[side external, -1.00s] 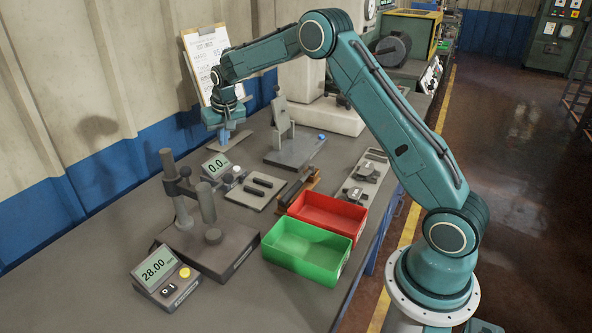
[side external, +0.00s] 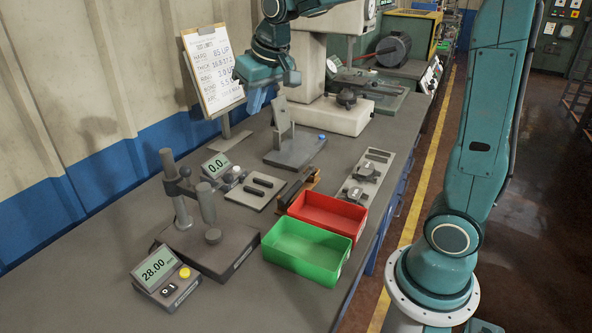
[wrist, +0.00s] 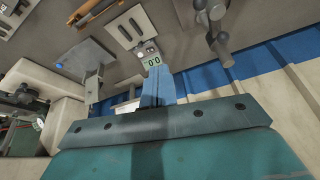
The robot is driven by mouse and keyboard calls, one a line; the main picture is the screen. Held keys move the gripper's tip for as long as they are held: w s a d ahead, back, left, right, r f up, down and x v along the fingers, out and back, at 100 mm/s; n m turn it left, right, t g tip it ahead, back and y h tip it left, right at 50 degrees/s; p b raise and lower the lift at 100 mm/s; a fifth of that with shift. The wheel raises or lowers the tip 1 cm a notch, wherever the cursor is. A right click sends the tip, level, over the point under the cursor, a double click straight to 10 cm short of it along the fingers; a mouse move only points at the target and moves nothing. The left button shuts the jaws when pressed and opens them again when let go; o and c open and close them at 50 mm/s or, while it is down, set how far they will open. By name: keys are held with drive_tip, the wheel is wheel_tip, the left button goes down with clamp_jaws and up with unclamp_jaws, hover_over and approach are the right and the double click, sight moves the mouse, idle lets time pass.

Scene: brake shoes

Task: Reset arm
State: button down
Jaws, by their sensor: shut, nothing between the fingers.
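My gripper (side external: 254,100) is in the upper middle of the side external view, raised above the bench near the clipboard. Its blue fingers point down, are shut, and hold nothing. In the wrist view the closed fingers (wrist: 157,87) show at the middle, in front of a small display reading 0.0. No brake shoe is clearly recognisable in my gripper.
A green bin (side external: 305,257) and a red bin (side external: 340,213) stand at the bench's front edge. A gauge stand (side external: 215,250) with a 28.00 display (side external: 160,275) is at the left. An angled plate fixture (side external: 292,150) stands below and right of my gripper. The clipboard (side external: 213,70) leans by the wall.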

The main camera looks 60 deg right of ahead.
drive_tip(key=s+a+f+n, duration=0.1)
drive_tip(key=s+a, duration=0.1)
drive_tip(key=s, duration=0.9)
drive_tip(key=s+a+f+n+t+y, duration=0.1)
drive_tip(key=s+a, duration=0.2)
drive_tip(key=s, duration=0.9)
drive_tip(key=shift+s+a+n, duration=0.2)
drive_tip(key=shift+s+n, duration=0.05)
drive_tip(key=shift+n, duration=0.15)
